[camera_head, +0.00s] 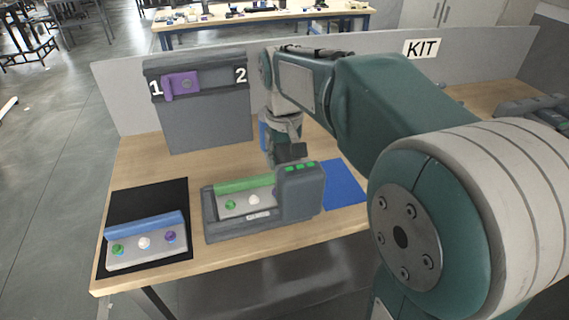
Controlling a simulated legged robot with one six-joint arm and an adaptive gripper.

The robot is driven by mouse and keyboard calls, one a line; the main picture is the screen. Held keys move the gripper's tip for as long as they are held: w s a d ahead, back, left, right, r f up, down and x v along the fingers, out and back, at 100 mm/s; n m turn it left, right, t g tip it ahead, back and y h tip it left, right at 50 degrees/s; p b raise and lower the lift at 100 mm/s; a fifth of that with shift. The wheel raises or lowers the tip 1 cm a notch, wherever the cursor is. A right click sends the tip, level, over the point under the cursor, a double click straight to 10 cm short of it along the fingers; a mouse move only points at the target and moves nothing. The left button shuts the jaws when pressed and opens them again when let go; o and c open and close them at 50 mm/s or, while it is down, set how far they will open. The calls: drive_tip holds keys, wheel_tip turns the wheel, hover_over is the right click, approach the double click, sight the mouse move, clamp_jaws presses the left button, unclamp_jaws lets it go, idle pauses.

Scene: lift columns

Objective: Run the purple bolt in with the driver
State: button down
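A purple bolt (170,237) sits at the right end of a grey block (146,252) with a blue bar, beside a white and a green bolt. A second grey fixture (213,228) with a green bar holds a green bolt (230,204) and a white bolt (253,198); its right end is partly covered by a dark housing with green buttons. My gripper (290,158) points down just behind this housing, and its fingertips are not clearly seen. Whether it holds anything cannot be told. I cannot make out a driver for certain.
The left block stands on a black mat (122,203) at the table's left edge. A blue mat (345,185) lies right of the fixture. A grey panel (205,125) with a purple lever (182,84) between 1 and 2 stands behind. A KIT sign (421,48) marks the back wall.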

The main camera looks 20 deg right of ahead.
idle(0.5)
drive_tip(key=shift+d+f, duration=0.25)
drive_tip(key=shift+f, duration=0.75)
wheel_tip(320, 180, down, 6)
drive_tip(key=shift+f, duration=0.25)
